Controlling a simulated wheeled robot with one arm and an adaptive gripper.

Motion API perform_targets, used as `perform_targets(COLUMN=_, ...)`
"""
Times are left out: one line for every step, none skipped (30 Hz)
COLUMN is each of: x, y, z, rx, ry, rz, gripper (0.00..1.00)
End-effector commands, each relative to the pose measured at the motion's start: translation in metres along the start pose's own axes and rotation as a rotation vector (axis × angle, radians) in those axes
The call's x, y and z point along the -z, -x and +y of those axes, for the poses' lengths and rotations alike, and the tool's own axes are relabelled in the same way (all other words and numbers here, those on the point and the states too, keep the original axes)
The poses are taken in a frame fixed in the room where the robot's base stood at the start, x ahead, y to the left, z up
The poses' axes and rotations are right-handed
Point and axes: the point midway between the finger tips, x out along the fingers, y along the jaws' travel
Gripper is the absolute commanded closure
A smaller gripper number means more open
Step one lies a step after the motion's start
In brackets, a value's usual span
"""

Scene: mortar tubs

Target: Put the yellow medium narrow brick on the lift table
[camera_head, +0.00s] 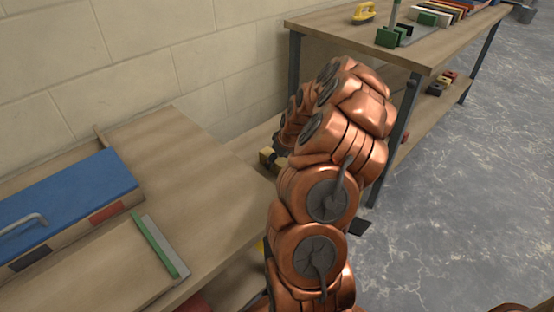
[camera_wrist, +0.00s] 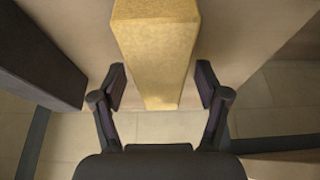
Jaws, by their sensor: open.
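The yellow brick (camera_wrist: 155,50) is long and narrow and lies on a wooden surface in the wrist view. Its near end reaches between the two fingers of my gripper (camera_wrist: 161,86), with a gap on each side. My gripper is open and holds nothing. I cannot make out a lift table for certain in either view.
A dark brick (camera_wrist: 42,55) lies left of the yellow one. In the head view, a blue-topped box (camera_head: 70,195) and a green-edged strip (camera_head: 155,243) lie on the left bench (camera_head: 205,165). The right bench (camera_head: 350,30) holds a yellow-handled tool (camera_head: 364,13) and several bricks. Grey floor lies open at right.

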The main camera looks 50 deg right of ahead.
Motion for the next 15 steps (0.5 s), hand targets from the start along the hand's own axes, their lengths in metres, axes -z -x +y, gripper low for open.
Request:
perform_targets(x=0.0, y=0.0, z=0.0, rx=0.0, ry=0.0, rz=0.0, gripper=0.25)
perform_targets(x=0.0, y=0.0, z=0.0, rx=0.0, ry=0.0, rz=0.0, gripper=0.25)
perform_targets(x=0.0, y=0.0, z=0.0, rx=0.001, ry=0.0, rz=-0.001, gripper=0.25)
perform_targets(x=0.0, y=0.0, z=0.0, rx=0.0, ry=0.0, rz=-0.001, gripper=0.25)
perform_targets(x=0.0, y=0.0, z=0.0, rx=0.0, ry=0.0, rz=0.0, gripper=0.25)
perform_targets(x=0.0, y=0.0, z=0.0, rx=0.0, ry=0.0, rz=0.0, gripper=0.25)
perform_targets(x=0.0, y=0.001, z=0.0, rx=0.0, ry=0.0, rz=0.0, gripper=0.25)
perform_targets(x=0.0, y=0.002, z=0.0, rx=0.0, ry=0.0, rz=0.0, gripper=0.25)
perform_targets(x=0.0, y=0.003, z=0.0, rx=0.0, ry=0.0, rz=0.0, gripper=0.25)
perform_targets(x=0.0, y=0.005, z=0.0, rx=0.0, ry=0.0, rz=0.001, gripper=0.25)
perform_targets(x=0.0, y=0.007, z=0.0, rx=0.0, ry=0.0, rz=0.001, gripper=0.25)
perform_targets(x=0.001, y=0.01, z=0.0, rx=-0.001, ry=0.0, rz=0.002, gripper=0.25)
perform_targets(x=0.001, y=0.012, z=0.0, rx=-0.001, ry=0.0, rz=0.002, gripper=0.25)
perform_targets(x=0.001, y=0.015, z=0.0, rx=-0.001, ry=0.0, rz=0.002, gripper=0.25)
perform_targets(x=0.001, y=0.019, z=0.0, rx=-0.001, ry=0.0, rz=0.003, gripper=0.25)
